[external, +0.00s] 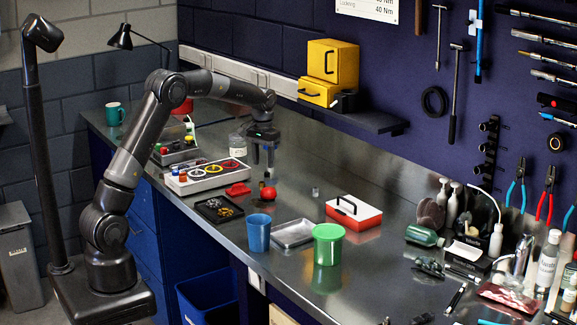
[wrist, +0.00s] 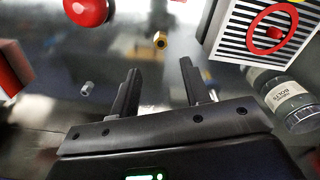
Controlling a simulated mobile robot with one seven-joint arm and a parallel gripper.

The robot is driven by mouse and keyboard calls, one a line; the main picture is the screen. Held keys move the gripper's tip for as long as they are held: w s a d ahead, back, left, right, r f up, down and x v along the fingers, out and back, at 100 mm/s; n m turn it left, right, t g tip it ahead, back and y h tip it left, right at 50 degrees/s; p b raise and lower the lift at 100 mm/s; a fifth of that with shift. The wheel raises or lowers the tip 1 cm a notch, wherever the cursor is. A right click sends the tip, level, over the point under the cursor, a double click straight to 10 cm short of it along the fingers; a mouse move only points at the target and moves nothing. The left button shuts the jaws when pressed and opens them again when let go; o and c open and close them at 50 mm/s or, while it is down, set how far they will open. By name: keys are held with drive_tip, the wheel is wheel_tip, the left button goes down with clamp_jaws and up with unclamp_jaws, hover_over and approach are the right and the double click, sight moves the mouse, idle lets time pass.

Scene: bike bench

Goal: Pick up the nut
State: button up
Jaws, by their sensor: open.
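My gripper (external: 263,155) hangs above the bench with its fingers pointing down. In the wrist view its two fingers (wrist: 160,68) are apart with nothing between them. A small brass-coloured piece with a dark hole (wrist: 160,40), which looks like a nut, sits just beyond the fingertips. A small grey piece (wrist: 87,88) lies to the left of the fingers; it also appears as a small grey piece on the bench in the external view (external: 315,192). I cannot tell for certain which of the two is the nut. Neither touches the fingers.
A red ball (external: 269,194) stands close to the brass-coloured piece. A compartment tray (external: 190,187) and a jar (wrist: 290,103) are nearby. A red-and-white box (external: 353,213), a blue cup (external: 258,234), a green cup (external: 328,246) and a metal tray (external: 293,234) stand towards the right and front.

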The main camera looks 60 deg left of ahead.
sight(262, 182)
drive_tip(key=shift+s+f, duration=0.15)
drive_tip(key=shift+f, duration=1.55)
drive_tip(key=shift+s+f, duration=0.15)
drive_tip(key=shift+f, duration=1.55)
drive_tip(key=shift+c, duration=0.5)
clamp_jaws()
